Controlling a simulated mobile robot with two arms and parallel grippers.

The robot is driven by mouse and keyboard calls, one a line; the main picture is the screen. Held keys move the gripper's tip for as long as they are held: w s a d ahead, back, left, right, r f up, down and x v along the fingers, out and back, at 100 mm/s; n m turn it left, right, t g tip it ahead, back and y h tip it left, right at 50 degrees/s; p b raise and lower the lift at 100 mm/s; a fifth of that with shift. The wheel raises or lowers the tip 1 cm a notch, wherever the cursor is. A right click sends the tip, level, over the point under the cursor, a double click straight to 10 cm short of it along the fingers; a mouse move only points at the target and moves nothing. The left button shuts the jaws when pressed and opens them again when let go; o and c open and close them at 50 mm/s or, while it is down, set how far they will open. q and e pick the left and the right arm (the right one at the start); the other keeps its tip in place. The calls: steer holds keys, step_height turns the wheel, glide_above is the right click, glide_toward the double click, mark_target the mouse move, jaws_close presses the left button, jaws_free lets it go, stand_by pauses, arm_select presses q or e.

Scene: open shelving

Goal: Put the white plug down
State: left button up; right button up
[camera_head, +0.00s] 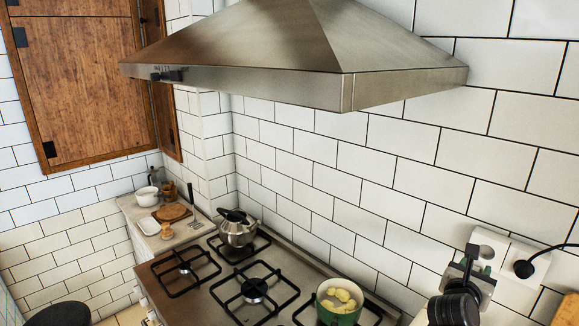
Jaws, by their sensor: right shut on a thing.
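My right gripper (474,262) is at the lower right, in front of the tiled wall, shut on a white thing that I take to be the white plug (488,239). The gripper and its dark wrist hide part of the plug. The plug is in front of, or against, a white wall socket (541,262); I cannot tell whether they touch. My left gripper is not in view.
A black plug (523,268) with a black cord sits in the wall socket. Left of my right gripper is the gas hob (220,289), with a green pot (339,303) of yellow pieces and a steel kettle (237,232). A metal hood (290,60) hangs above.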

steer(key=s+a+f+n+t+y+b, duration=0.2)
steer(key=s+a+f+n+y+b, duration=0.1)
steer(key=a+f, duration=0.3)
steer(key=s+a+f+n+t+y+b, duration=0.2)
steer(key=s+a+f+t+y+b, duration=0.1)
steer(key=a, duration=0.6)
steer(key=s+f+y+b, duration=0.1)
steer(key=s+f+b, duration=0.1)
steer(key=s+f, duration=0.1)
steer(key=shift+a+f+n+b, duration=0.3)
steer(key=shift+a+f+n, duration=0.1)
steer(key=shift+f, duration=0.35)
steer(key=s+a+f+n+y+b, duration=0.1)
steer(key=s+a+f+y, duration=0.1)
steer(key=s+a, duration=0.1)
steer(key=s+a+f+n+y+b, duration=0.1)
steer(key=s+a+f+y, duration=0.1)
steer(key=s+a, duration=0.1)
steer(key=s+a+f+n+t+y+b, duration=0.1)
steer(key=s+a+f+b, duration=0.1)
steer(key=s+a, duration=0.1)
steer(key=shift+a+n+y, duration=0.4)
steer(key=shift+a, duration=0.3)
jaws_close()
steer(key=shift+s+a, duration=0.3)
steer(key=shift+s, duration=0.05)
